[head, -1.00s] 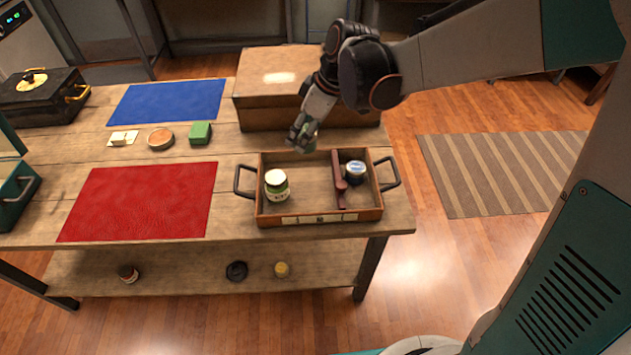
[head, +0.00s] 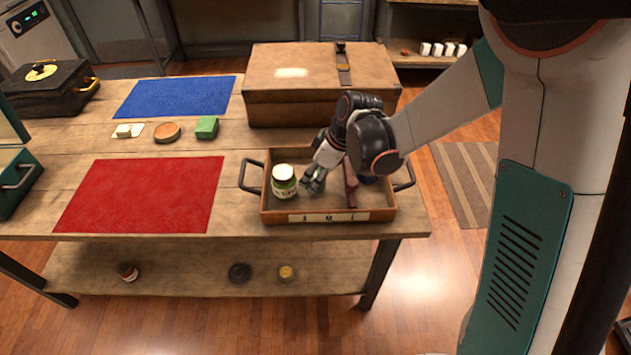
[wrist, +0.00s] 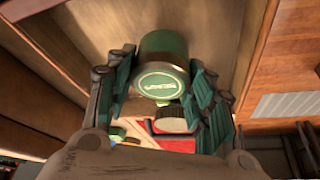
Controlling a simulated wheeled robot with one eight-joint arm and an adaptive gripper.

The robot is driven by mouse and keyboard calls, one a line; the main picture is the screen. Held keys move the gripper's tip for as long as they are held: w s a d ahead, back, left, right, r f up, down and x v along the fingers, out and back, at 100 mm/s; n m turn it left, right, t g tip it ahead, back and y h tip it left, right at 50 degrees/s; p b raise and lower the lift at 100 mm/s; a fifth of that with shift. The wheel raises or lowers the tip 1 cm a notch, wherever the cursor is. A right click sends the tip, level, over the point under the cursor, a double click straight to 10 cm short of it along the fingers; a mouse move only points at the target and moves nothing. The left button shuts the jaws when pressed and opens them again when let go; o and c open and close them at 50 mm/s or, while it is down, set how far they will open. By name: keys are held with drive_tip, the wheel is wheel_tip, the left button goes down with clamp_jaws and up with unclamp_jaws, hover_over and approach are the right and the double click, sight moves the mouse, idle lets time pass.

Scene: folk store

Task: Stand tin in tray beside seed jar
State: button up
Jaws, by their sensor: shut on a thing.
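My gripper (head: 313,184) is down inside the wooden tray (head: 275,217), in its left, larger compartment. It is shut on a small green tin (wrist: 163,68), which shows between the fingers in the wrist view with its lettered end facing the camera. In the head view the tin (head: 321,184) is mostly hidden by the fingers. I cannot tell whether it touches the tray floor. The seed jar (head: 284,182), green with a cream lid and pale label, stands upright in the same compartment, just left of my gripper.
A dark red divider (head: 350,186) crosses the tray right of my gripper. A large wooden box (head: 290,95) stands behind the tray. A red mat (head: 145,195) lies left.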

drive_tip(key=shift+f, duration=1.15)
drive_tip(key=shift+f+b, duration=0.15)
drive_tip(key=shift+b, duration=0.25)
drive_tip(key=o, duration=1.1)
drive_tip(key=s+d+r+m+t+h+p, duration=0.1)
drive_tip(key=s+d+r+m+p, duration=0.1)
drive_tip(key=s+d+r, duration=0.35)
drive_tip(key=s+d+r+m+t+p, duration=0.1)
drive_tip(key=s+d+r+m, duration=0.1)
drive_tip(key=r, duration=0.7)
drive_tip(key=s+d+r+m+h+p, duration=0.1)
drive_tip(key=s+d+r+m+p, duration=0.15)
drive_tip(key=r, duration=0.45)
drive_tip(key=s+d+r+m+t+h, duration=0.1)
drive_tip(key=s+d+m, duration=0.4)
drive_tip(key=s, duration=0.5)
drive_tip(key=shift+s+d+r+m+t+h+b, duration=0.4)
drive_tip(key=shift+d+r+t, duration=0.4)
drive_tip(key=shift+t, duration=0.2)
